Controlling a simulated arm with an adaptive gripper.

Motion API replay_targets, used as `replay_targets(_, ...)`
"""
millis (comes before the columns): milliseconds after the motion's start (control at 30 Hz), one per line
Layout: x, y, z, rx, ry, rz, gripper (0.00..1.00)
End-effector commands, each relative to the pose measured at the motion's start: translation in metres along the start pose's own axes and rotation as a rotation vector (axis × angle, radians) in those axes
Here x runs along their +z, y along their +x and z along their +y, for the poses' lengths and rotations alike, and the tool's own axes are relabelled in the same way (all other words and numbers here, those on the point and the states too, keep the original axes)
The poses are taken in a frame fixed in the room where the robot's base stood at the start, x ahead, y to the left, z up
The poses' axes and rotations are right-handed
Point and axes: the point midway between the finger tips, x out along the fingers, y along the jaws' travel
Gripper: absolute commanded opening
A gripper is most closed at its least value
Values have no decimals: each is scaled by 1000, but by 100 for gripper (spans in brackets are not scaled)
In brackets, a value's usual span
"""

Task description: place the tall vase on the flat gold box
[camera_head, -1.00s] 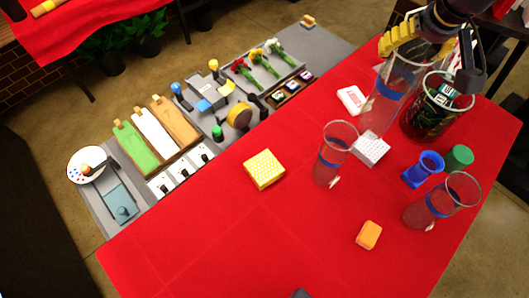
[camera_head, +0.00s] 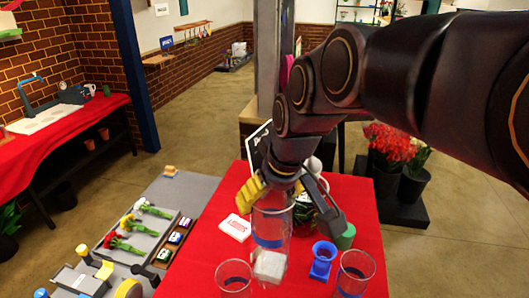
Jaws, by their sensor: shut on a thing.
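The tall vase (camera_head: 270,225), clear glass with a blue band, is in the middle of the head view below my arm. The vase looks upright. I cannot tell whether its base touches the table. The gold box is outside the current view; one second ago a flat yellow-gold box lay on the red cloth.
Shorter clear vases stand at front left (camera_head: 233,280) and front right (camera_head: 354,272). A white block (camera_head: 268,267) is at the held vase's foot. A blue holder (camera_head: 322,259) and green cylinder (camera_head: 345,237) stand right. A white pack (camera_head: 235,227) lies left on the red table (camera_head: 228,192).

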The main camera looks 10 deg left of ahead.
Motion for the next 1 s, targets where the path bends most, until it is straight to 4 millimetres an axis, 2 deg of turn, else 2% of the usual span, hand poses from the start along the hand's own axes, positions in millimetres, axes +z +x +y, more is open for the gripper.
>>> replay_targets(333,13,-12,-40,-53,-131,9,35)
replay_targets(567,30,-14,-78,-114,-279,4,35)
replay_targets(800,65,-2,-131,-221,-540,-5,35)
replay_targets(1000,93,4,-162,-293,-715,-1,35)
